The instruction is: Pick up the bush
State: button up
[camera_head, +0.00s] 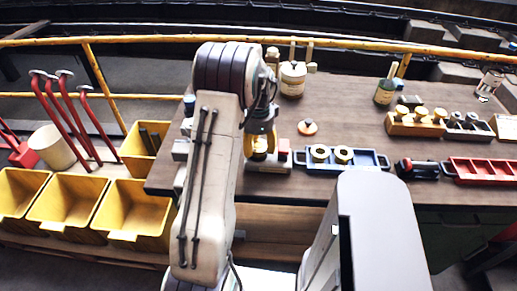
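My gripper (261,146) points down at the front of the wooden bench, just right of my forearm. It is small in view and partly hidden by my arm. Yellow shows around its fingertips, and I cannot tell whether this is a held bush or part of the gripper. Below and beside it is a small pale block with a red part (284,156). Two yellow ring-shaped pieces that look like bushes, a left one (320,152) and a right one (344,154), sit in a blue tray (369,160) right of my gripper.
A wooden rack (403,128) holds several yellow-topped pieces. A red tray (484,170) lies at the right. A round wooden-topped piece (308,127) and a cream pot (293,78) stand behind the blue tray. Yellow bins (68,202) stand left of the bench (345,105).

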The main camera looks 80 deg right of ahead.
jog(key=c, duration=0.5)
jog(key=shift+r, duration=0.15)
jog(key=shift+d+r, duration=0.1)
jog(key=shift+r, duration=0.35)
jog(key=r, duration=0.2)
jog(key=r+b, duration=0.1)
jog(key=shift+s+r, duration=0.15)
jog(key=shift+s, duration=0.15)
jog(key=s+a+r, duration=0.1)
jog(key=s+r, duration=0.1)
jog(key=s, duration=0.1)
jog(key=s+a+r+b, duration=0.1)
jog(key=s+a+r, duration=0.1)
jog(key=s, duration=0.1)
jog(key=s+a+r, duration=0.2)
jog(key=s, duration=0.2)
jog(key=shift+a+r, duration=0.25)
jog(key=shift+r, duration=0.05)
